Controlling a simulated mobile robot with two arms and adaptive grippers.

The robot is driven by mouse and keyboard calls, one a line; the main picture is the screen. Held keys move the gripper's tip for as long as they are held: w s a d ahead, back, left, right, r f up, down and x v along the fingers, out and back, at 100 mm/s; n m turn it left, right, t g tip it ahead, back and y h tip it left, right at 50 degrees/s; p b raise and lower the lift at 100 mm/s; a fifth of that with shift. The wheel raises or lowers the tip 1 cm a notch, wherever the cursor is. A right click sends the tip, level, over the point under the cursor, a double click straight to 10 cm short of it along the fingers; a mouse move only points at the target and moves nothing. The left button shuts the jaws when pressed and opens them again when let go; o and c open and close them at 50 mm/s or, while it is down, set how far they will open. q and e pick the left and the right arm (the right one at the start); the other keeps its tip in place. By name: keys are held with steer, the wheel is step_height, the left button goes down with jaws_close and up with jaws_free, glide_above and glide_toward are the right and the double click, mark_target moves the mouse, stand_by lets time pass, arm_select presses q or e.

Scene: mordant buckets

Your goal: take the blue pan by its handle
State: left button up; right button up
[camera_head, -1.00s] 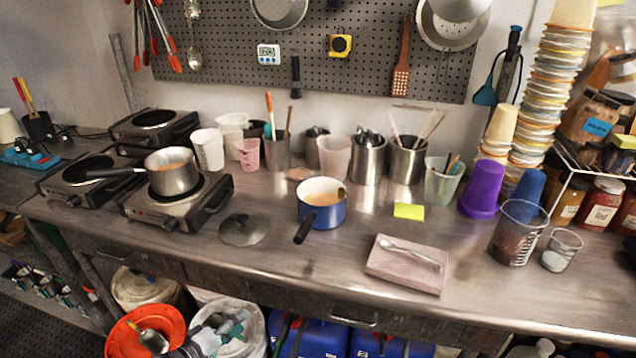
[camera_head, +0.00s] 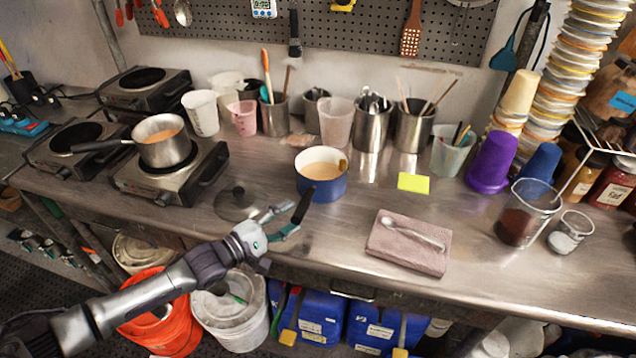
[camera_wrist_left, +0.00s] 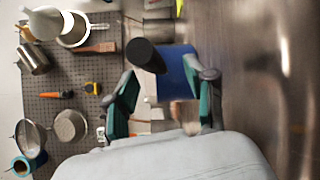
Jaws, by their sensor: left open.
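The blue pan (camera_head: 323,188) stands upright on the steel counter with orange-tan contents. Its black handle (camera_head: 303,207) points toward the front edge. My left gripper (camera_head: 288,219) is open at the handle's end, with the fingers pointing toward the pan. In the left wrist view, the handle's round black end (camera_wrist_left: 147,55) shows between and slightly beyond the two green-padded fingers (camera_wrist_left: 165,82), with the blue pan wall (camera_wrist_left: 176,75) behind it. I cannot tell whether the fingers touch the handle. My right gripper is not in view.
A dark lid (camera_head: 238,203) lies left of the pan. A hotplate (camera_head: 203,165) carries a steel saucepan (camera_head: 165,150). Cups and steel containers stand behind.

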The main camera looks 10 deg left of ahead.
mark_target(303, 201)
arm_select(q)
steer(key=shift+w+d+r+p, duration=0.3)
steer(key=shift+w+p, duration=0.05)
steer(key=shift+w, duration=0.1)
steer(key=shift+w+d+r+p, duration=0.3)
steer(key=shift+w+p, duration=0.05)
steer(key=shift+w, duration=0.1)
steer(key=shift+x, duration=1.2)
steer(key=shift+w+d+f, duration=0.15)
steer(key=shift+w+f, duration=0.1)
steer(key=shift+f, duration=0.05)
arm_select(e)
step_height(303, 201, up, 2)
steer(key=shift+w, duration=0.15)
arm_select(q)
steer(key=shift+s, duration=0.1)
steer(key=shift+c, duration=0.4)
jaws_close()
steer(key=shift+r, duration=0.3)
